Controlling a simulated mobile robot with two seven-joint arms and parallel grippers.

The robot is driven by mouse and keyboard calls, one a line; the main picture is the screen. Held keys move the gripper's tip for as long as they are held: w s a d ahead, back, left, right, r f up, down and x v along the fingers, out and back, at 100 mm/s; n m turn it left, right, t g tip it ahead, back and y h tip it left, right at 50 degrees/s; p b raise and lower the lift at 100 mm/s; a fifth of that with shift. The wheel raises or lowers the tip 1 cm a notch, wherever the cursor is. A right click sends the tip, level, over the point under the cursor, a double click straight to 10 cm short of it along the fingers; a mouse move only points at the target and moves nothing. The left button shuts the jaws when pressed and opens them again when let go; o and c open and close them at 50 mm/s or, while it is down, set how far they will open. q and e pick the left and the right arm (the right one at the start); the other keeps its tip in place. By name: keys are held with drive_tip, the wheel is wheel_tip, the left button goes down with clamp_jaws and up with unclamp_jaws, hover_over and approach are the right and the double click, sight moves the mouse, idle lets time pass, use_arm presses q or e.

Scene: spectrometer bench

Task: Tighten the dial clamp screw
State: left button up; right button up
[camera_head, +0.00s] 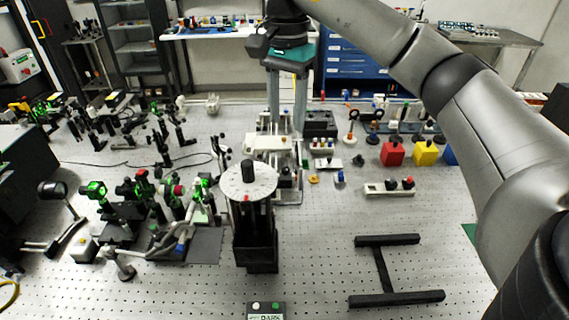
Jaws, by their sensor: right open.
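My right gripper (286,130) points straight down in the back middle of the bench, under its teal wrist mount. Its two long fingers are apart, with no object clearly held between them. A white round dial (267,190) with a black centre knob (248,171) and a small red mark (245,198) sits on a dark upright stand (255,240), nearer to me and left of the gripper. A pale instrument (267,143) stands behind the dial, close to the fingertips; whether they touch it I cannot tell. I cannot make out a clamp screw for certain. My left gripper is out of view.
Optical mounts and cables crowd the perforated bench (325,245) at left. A black H-shaped frame (384,270) lies at front right. Red (392,155) and yellow (426,153) blocks stand at back right. A small dark box (266,311) is at the front edge.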

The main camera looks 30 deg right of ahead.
hover_over(286, 169)
wheel_tip(286, 169, down, 7)
drive_tip(key=shift+r+b, duration=0.1)
drive_tip(key=shift+b, duration=0.35)
wheel_tip(286, 169, down, 4)
drive_tip(key=shift+f+p, duration=0.25)
drive_tip(key=shift+p, duration=0.05)
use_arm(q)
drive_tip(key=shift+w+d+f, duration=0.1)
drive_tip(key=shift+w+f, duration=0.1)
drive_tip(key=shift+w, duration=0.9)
use_arm(e)
drive_tip(key=shift+f, duration=0.35)
clamp_jaws()
